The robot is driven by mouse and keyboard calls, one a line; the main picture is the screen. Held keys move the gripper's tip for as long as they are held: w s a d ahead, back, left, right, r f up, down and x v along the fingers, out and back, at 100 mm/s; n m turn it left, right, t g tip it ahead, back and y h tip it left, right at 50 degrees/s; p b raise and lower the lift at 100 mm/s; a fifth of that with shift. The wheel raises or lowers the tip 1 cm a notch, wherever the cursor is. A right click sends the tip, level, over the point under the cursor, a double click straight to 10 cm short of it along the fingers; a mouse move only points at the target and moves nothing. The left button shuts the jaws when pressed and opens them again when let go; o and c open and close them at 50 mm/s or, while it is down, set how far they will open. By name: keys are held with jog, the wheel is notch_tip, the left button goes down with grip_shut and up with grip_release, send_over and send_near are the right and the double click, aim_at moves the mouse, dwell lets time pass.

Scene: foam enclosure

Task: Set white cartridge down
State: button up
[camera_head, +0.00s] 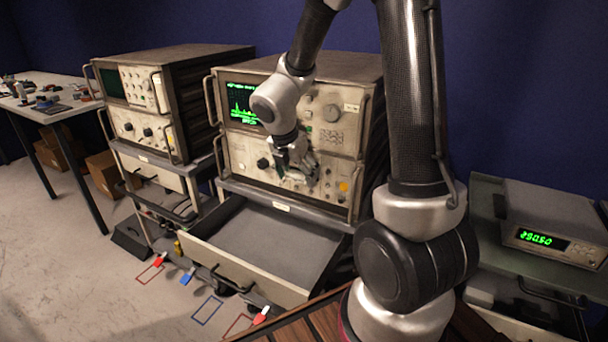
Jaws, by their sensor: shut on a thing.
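My gripper (308,176) is in front of the lower panel of the right instrument rack, above the open drawer (231,268). It is shut on a small pale thing at its fingertips, which I take to be the white cartridge. The fingers and the similar-coloured panel behind hide most of its shape. The open drawer below has a bare grey bottom, and I see nothing lying in it.
The right instrument (345,121) has a lit green screen and front handles. Another instrument (141,103) stands to its left. A meter (552,222) sits on a cart at right. Red and blue tags (187,276) and outlined rectangles are on the floor. A cluttered table (49,112) stands far left.

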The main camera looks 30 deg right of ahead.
jog(key=shift+r, duration=0.15)
jog(key=shift+c, duration=0.5)
jog(key=s+a, duration=0.9)
jog(key=a, duration=0.4)
jog(key=s+a, duration=0.8)
jog(key=a, duration=0.5)
send_over(255, 263)
jog(key=a, duration=0.1)
jog(key=f, duration=1.1)
jog(key=s+f, duration=0.1)
jog(key=f, duration=0.5)
jog(key=shift+a+f, duration=0.1)
jog(key=shift+f, duration=2.6)
jog(key=shift+f, duration=0.15)
jog(key=o, duration=1.1)
